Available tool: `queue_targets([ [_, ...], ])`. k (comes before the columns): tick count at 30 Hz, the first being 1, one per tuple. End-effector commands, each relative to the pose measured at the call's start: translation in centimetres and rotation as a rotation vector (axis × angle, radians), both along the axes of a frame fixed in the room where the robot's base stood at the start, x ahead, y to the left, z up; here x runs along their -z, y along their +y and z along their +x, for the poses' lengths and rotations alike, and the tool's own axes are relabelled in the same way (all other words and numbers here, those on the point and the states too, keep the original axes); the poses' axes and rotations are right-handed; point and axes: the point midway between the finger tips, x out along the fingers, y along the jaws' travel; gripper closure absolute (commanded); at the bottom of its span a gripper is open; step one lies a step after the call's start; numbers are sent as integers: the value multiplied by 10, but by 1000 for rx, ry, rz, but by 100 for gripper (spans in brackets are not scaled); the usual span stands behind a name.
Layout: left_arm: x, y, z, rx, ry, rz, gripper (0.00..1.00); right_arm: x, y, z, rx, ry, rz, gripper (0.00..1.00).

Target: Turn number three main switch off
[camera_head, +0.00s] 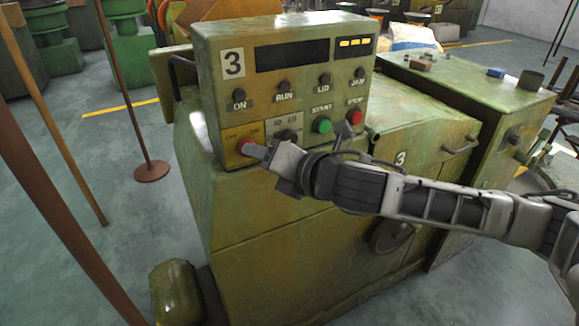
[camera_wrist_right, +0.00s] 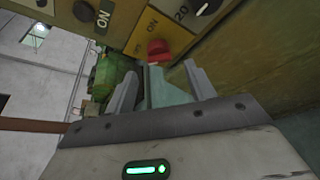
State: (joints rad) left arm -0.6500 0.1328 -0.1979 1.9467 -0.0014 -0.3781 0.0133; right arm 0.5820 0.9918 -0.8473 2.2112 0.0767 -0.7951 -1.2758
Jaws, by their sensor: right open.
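The machine (camera_head: 290,215) marked 3 is a worn green-yellow cabinet with a control box on top. Its main switch (camera_head: 244,147) is a red knob on a yellow plate at the lower left of the panel. The knob also shows in the right wrist view (camera_wrist_right: 158,48), just beyond the fingertips. My right gripper (camera_head: 259,152) comes in from the right, its tip close to the knob. In the right wrist view the gripper (camera_wrist_right: 162,74) has its fingers spread, with the knob ahead between them. I cannot tell whether they touch it. My left gripper is not in view.
On the same panel sit a green start button (camera_head: 322,126), a red stop button (camera_head: 355,117), a dial (camera_head: 288,136) and several dark knobs. Brown poles (camera_head: 55,215) stand at the left. A green rounded object (camera_head: 177,292) is by the machine's foot. The left floor is mostly clear.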

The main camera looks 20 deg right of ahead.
Motion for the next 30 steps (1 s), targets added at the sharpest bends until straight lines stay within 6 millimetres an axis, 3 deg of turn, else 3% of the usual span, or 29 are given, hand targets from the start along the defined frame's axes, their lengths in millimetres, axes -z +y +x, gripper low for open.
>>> queue_targets([
  [6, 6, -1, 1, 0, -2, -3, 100, -10, -15, -44, -2, 1, -6, 45],
  [12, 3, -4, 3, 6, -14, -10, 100, -18, -21, -65, -1, 0, -3, 45],
  [30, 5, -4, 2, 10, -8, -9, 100, -20, -22, -70, -1, 2, 1, 45],
])
